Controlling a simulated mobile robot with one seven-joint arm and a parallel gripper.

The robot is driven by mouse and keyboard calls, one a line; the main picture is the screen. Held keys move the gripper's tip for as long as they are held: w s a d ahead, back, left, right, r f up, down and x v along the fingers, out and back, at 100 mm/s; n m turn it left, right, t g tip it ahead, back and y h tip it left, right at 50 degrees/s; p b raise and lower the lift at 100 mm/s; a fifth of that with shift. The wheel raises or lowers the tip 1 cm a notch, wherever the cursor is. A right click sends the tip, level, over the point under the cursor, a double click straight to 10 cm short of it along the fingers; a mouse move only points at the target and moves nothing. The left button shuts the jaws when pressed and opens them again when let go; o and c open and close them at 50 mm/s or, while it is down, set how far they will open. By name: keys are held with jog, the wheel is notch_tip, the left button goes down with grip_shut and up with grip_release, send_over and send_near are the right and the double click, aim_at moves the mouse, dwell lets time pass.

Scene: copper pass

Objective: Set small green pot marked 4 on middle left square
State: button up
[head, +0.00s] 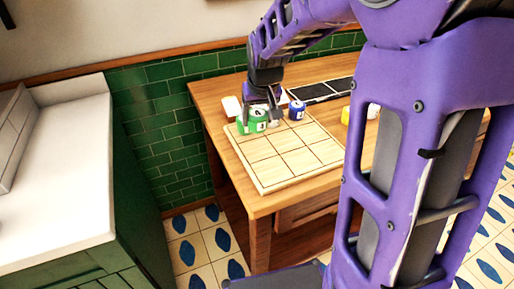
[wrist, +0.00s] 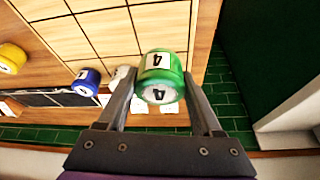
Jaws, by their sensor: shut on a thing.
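The small green pot (wrist: 160,64) shows a black 4 on white labels on its side and top in the wrist view. My gripper (wrist: 159,84) is shut on it, with one finger on each side. In the head view my gripper (head: 263,103) points down with the green pot (head: 258,126) at its tips, over the far left corner of the gridded board (head: 283,157). I cannot tell whether the pot touches the board. The board has pale wooden squares in three rows and three columns; its left and near squares look bare.
A blue pot (head: 297,110) stands right of my gripper, by the board's far edge. A white pot (wrist: 122,76) is close beside the held pot. A yellow pot (head: 346,115) stands farther right. A dark tray (head: 322,90) and white cards (head: 232,105) lie behind.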

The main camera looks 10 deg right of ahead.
aim_at(259, 132)
jog(key=shift+f+b, duration=0.55)
jog(key=shift+f, duration=3)
jog(key=shift+f, duration=0.2)
jog(key=o, duration=1.5)
jog(key=shift+r, duration=0.15)
jog(key=shift+r, duration=0.3)
jog(key=p+v, duration=0.2)
jog(key=v, duration=0.9)
jog(key=shift+s+r, duration=0.2)
jog(key=shift+s, duration=0.05)
